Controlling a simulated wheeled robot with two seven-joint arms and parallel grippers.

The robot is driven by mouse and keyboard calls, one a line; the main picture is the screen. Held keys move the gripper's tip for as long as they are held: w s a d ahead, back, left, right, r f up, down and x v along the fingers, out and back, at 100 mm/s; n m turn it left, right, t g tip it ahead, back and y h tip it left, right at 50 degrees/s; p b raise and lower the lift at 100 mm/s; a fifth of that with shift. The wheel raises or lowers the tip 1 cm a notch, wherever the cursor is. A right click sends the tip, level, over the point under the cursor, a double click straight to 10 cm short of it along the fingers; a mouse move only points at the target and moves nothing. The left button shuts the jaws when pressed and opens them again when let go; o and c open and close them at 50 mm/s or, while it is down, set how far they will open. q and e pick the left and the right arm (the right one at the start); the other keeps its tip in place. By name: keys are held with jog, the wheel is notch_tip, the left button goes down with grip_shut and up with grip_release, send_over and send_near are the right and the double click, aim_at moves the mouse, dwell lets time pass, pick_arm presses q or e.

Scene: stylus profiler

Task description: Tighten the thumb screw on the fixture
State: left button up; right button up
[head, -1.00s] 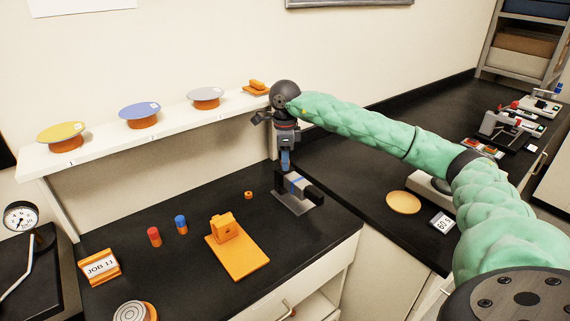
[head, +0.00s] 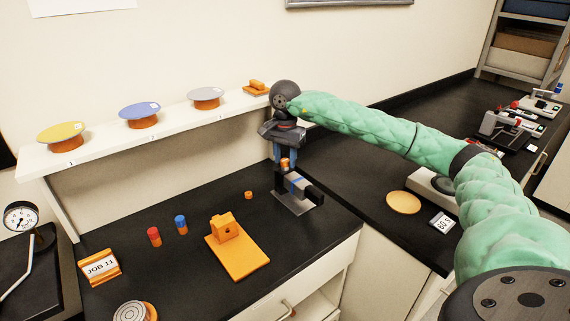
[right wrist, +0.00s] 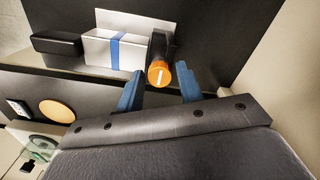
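The fixture is a grey block with a blue stripe and black ends (head: 299,186) on a flat grey plate on the black bench. It also shows at the top of the right wrist view (right wrist: 112,50). My left gripper is out of view.
An orange bracket (head: 240,258), a small orange ring (head: 248,195) and red (head: 154,236) and blue (head: 181,224) pegs stand to the left. A white shelf (head: 180,128) with spools runs behind. A yellow disc (head: 403,202) lies on the bench to the right.

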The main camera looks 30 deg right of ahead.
jog(key=n, duration=1.3)
jog(key=shift+b, duration=0.35)
jog(key=shift+c, duration=0.5)
grip_shut()
